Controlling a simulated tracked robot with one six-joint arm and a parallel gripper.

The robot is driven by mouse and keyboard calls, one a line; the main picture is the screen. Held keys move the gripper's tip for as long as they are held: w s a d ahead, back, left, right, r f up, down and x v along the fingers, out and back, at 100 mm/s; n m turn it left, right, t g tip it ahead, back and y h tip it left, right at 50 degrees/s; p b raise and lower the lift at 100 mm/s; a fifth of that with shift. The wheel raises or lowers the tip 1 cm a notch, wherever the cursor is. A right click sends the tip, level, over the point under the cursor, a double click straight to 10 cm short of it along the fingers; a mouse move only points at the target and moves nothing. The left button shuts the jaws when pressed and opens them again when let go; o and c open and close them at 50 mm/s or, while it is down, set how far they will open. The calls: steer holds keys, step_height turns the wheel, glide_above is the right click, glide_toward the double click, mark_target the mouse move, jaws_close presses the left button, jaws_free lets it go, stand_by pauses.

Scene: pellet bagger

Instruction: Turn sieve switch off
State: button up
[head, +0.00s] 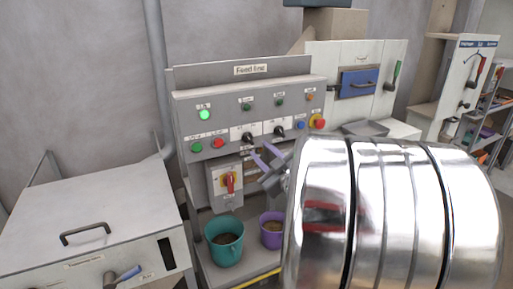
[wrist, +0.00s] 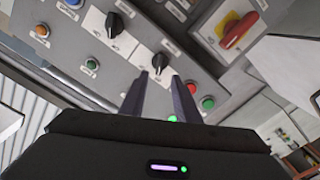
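Two black rotary switches sit on the grey "Feed line" control panel: a left one (head: 247,137) and a right one (head: 279,131). Their labels are too small to read, so I cannot tell which is the sieve switch. My gripper (head: 261,153) is open and empty in front of the panel, just below the left switch. In the wrist view, the left switch (wrist: 160,61) shows just beyond the gap between the fingertips of my gripper (wrist: 160,75). The right switch (wrist: 114,24) lies up and left there. I see no finger touching either switch.
A lit green lamp (head: 204,115), a red button (head: 218,143) and a red emergency knob (head: 319,123) share the panel. Below are a red-handled isolator (head: 229,182), a teal bucket (head: 223,242) and a purple bucket (head: 271,229). A lidded metal box (head: 100,215) stands left.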

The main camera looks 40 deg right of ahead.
steer(key=v, duration=0.6)
stand_by(0.5)
